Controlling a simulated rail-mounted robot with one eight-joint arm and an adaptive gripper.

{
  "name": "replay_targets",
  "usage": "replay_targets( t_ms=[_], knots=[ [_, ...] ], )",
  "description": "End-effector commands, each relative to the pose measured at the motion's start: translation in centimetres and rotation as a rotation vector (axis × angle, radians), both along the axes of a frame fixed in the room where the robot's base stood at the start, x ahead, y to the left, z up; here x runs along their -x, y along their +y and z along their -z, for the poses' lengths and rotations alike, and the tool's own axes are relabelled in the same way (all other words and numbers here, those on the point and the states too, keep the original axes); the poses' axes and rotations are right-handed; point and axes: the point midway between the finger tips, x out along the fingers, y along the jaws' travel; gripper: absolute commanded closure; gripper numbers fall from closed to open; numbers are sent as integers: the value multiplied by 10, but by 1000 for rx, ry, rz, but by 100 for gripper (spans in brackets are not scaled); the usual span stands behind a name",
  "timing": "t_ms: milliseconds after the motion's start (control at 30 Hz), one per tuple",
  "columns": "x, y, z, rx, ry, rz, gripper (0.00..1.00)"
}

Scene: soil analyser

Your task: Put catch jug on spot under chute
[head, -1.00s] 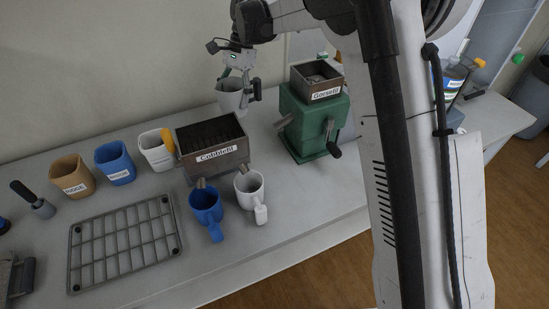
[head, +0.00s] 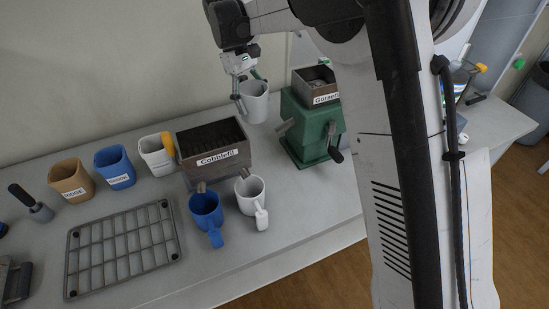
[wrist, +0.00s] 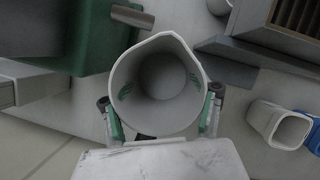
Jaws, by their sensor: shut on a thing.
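My gripper (head: 250,90) is shut on a white catch jug (head: 255,104) and holds it above the table, at the back between the labelled box and the green machine (head: 310,130). In the wrist view the gripper's fingers (wrist: 162,112) press on both sides of the jug (wrist: 160,60), and I look down into its open, empty-looking mouth. The green machine has a grey chute (head: 285,127) sticking out on its left; the chute also shows in the wrist view (wrist: 132,15), just beyond the jug's rim. I cannot make out a marked spot under it.
A brown labelled box (head: 215,155) stands left of the green machine, with a blue mug (head: 205,205) and a white mug (head: 250,193) at its front spouts. Ochre (head: 72,180), blue (head: 115,167) and white (head: 156,155) cups and a wire rack (head: 123,250) lie further left.

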Motion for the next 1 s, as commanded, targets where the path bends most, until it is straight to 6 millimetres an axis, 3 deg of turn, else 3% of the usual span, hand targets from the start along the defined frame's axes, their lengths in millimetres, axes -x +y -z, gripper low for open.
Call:
replay_targets(
  t_ms=[333,667,1000],
  knots=[
    [0,0,77,-1,0,1,70],
    [0,0,130,-1,0,1,70],
    [28,-27,127,-1,-1,2,70]
  ],
)
